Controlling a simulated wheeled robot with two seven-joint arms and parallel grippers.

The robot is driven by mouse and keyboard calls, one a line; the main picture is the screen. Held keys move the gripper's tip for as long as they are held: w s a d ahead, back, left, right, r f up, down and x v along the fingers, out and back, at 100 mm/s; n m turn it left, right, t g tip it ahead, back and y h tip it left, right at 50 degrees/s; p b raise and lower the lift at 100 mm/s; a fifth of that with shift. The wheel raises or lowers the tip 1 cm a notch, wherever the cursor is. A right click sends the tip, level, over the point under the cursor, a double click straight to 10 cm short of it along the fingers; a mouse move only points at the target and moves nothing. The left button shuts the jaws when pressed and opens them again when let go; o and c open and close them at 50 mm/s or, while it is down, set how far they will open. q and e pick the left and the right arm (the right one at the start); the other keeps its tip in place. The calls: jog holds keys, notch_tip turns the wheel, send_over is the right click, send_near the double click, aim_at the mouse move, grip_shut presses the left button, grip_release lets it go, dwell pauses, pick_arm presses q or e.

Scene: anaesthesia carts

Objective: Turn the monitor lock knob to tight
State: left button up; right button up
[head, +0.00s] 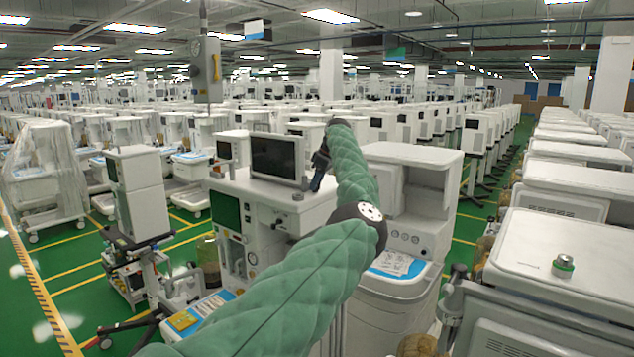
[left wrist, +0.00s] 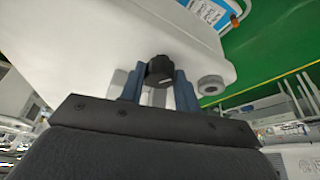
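The lock knob (left wrist: 160,70) is small and black with a pale mark on its face, in the left wrist view. It sits between the two blue fingers of my left gripper (left wrist: 160,88), which are close together with one on each side of it. The fingers look shut on the knob, with no clear gap at its sides. In the head view my left gripper (head: 320,175) is at the right side of the grey monitor (head: 278,157) on top of the white cart (head: 265,215); the knob is hidden there. My right gripper is out of view.
A grey round knob (left wrist: 210,85) sticks out close to the right finger. Another white cart (head: 405,215) stands right beside this one, behind my left arm. A wrapped cart (head: 45,180) stands at the left. Green floor (head: 75,260) shows at the left.

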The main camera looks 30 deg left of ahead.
pick_arm(q)
jog(key=shift+c, duration=0.2)
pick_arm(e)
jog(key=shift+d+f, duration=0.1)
pick_arm(q)
jog(key=shift+s+m+t+b, duration=0.1)
jog(key=shift+m+t+b, duration=0.4)
jog(key=shift+m+b, duration=0.5)
jog(key=m+b, duration=0.1)
jog(key=m, duration=0.1)
jog(key=m+t+b, duration=0.1)
jog(key=shift+s+a+r+m, duration=0.1)
jog(key=shift+r+m, duration=0.05)
jog(key=shift+m, duration=0.25)
jog(key=shift+m+t, duration=0.3)
jog(key=shift+r+m+b, duration=0.1)
jog(key=shift+m+b, duration=0.2)
jog(key=shift+m, duration=0.3)
jog(key=o, duration=1)
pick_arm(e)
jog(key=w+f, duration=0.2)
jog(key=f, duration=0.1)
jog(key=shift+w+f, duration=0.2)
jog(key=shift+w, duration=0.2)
